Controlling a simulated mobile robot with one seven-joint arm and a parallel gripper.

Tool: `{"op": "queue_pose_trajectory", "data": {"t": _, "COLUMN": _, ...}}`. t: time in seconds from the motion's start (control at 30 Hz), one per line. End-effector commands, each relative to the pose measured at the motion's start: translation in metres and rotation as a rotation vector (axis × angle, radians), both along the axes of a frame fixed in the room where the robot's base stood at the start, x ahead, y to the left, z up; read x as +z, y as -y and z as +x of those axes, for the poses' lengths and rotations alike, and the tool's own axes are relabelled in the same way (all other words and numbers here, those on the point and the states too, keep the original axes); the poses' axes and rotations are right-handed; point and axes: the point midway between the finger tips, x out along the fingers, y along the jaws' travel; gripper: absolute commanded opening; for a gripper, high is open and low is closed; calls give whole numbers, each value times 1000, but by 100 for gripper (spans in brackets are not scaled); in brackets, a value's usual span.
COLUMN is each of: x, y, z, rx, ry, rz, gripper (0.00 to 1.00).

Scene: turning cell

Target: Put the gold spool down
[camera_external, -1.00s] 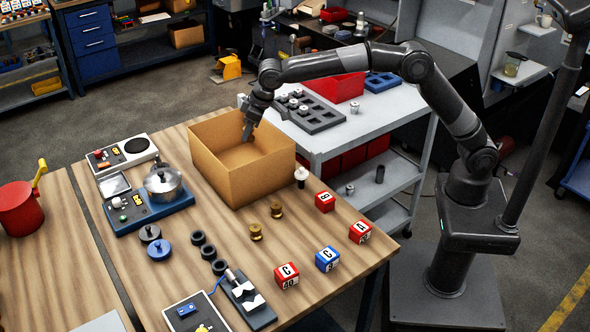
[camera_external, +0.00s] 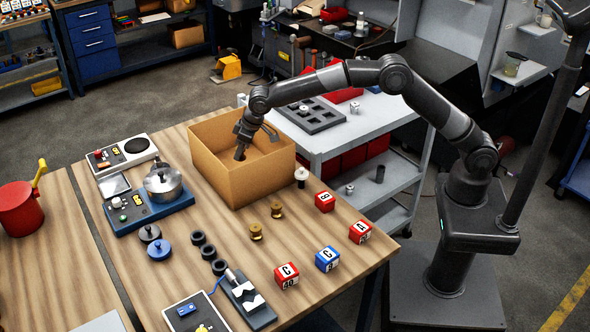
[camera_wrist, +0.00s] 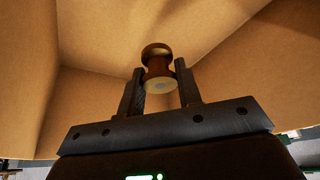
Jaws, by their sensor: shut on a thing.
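My gripper (camera_external: 240,155) reaches down inside the open cardboard box (camera_external: 262,188) on the wooden table. In the wrist view its two fingers (camera_wrist: 160,92) are shut on a gold spool (camera_wrist: 157,66), which sits between the fingertips. The spool looks brownish in the box's shade, and one round end faces the camera. Box walls (camera_wrist: 90,100) surround it in the wrist view. In the external view the held spool cannot be made out. I cannot tell whether it touches the box floor.
Two more gold spools (camera_external: 256,231) stand on the table in front of the box. A white-topped spool (camera_external: 301,175) stands at its right corner. Lettered cubes (camera_external: 325,202) are further right, and a pot (camera_external: 163,183) on a blue unit stands left.

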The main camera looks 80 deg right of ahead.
Motion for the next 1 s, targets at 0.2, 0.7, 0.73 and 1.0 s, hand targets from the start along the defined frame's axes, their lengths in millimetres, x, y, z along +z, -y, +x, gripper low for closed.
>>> {"op": "queue_pose_trajectory", "data": {"t": 0.2, "x": -21, "y": 0, "z": 0, "rx": 0, "ry": -3, "rz": 0, "gripper": 9}}
{"op": "queue_pose_trajectory", "data": {"t": 0.7, "x": -55, "y": 0, "z": 0, "rx": -1, "ry": 0, "rz": 0, "gripper": 9}}
{"op": "queue_pose_trajectory", "data": {"t": 0.73, "x": -55, "y": 0, "z": 0, "rx": -1, "ry": 0, "rz": 0, "gripper": 9}}
{"op": "queue_pose_trajectory", "data": {"t": 1.0, "x": -57, "y": 0, "z": 0, "rx": 0, "ry": 0, "rz": 0, "gripper": 48}}
